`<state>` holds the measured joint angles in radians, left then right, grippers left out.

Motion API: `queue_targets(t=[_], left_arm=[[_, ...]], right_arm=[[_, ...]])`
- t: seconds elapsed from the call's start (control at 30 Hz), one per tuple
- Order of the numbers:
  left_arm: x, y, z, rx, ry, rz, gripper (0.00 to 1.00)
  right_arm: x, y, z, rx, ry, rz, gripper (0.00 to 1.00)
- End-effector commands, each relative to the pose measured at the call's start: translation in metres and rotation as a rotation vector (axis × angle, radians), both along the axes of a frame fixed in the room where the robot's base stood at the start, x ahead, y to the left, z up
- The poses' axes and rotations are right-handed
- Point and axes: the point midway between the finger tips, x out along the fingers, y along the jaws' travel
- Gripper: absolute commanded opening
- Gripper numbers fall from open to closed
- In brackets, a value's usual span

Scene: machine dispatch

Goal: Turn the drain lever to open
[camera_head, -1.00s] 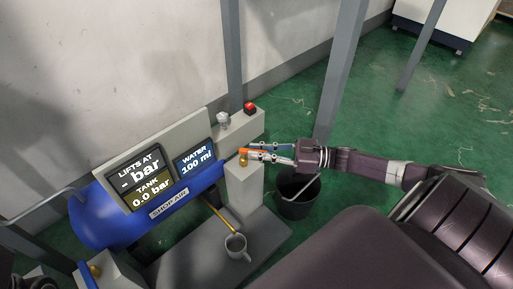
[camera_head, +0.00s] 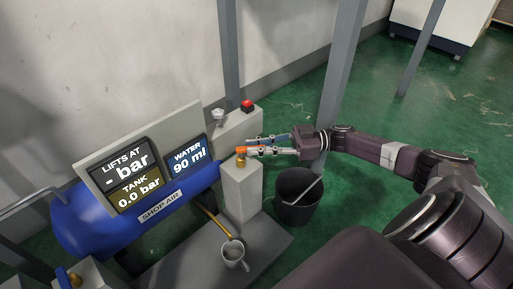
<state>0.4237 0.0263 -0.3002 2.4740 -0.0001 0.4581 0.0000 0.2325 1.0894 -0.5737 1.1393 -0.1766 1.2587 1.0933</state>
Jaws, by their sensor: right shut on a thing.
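The drain lever (camera_head: 241,150) is a small orange handle on a brass valve on top of a pale grey post (camera_head: 240,188). My right gripper (camera_head: 250,147) comes in from the right and is shut on the lever, its fingers on either side. The blue tank (camera_head: 95,222) is marked SHOP AIR. Its display panel (camera_head: 150,172) reads "LIFTS AT - bar", "TANK 0.0 bar" and "WATER 90 ml". A brass drain pipe (camera_head: 220,226) runs down to a grey mug (camera_head: 234,254) on the base plate. My left gripper is not in view.
A dark bucket (camera_head: 297,197) stands on the green floor just right of the post. A red button (camera_head: 247,105) and a small grey knob (camera_head: 218,116) sit on the grey block behind the lever. Grey uprights (camera_head: 341,75) rise behind. Another brass fitting (camera_head: 74,279) is at bottom left.

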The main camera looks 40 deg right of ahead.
Motion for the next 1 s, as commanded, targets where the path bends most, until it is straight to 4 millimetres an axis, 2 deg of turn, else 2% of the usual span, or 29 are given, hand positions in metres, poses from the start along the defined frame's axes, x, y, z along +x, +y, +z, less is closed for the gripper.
queue_targets(t=[0.17, 0.2, 0.33, 0.7, 0.87, 1.0], left_arm=[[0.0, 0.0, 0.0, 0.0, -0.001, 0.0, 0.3], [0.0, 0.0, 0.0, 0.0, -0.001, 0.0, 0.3], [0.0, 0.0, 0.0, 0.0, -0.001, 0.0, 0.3], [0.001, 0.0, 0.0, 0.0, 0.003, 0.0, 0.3], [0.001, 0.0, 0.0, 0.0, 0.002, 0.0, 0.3], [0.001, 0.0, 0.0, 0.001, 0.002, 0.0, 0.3]], right_arm=[[0.001, 0.0, 0.0, 0.0, 0.0, -0.002, 0.0], [0.001, 0.0, 0.0, 0.0, 0.0, -0.002, 0.16], [0.001, 0.0, 0.0, 0.0, -0.001, -0.002, 0.3], [-0.002, -0.005, 0.0, -0.001, 0.0, -0.002, 0.3], [-0.015, -0.028, -0.001, -0.003, 0.003, -0.004, 0.3], [-0.029, -0.056, -0.001, -0.002, 0.002, -0.006, 0.3]])
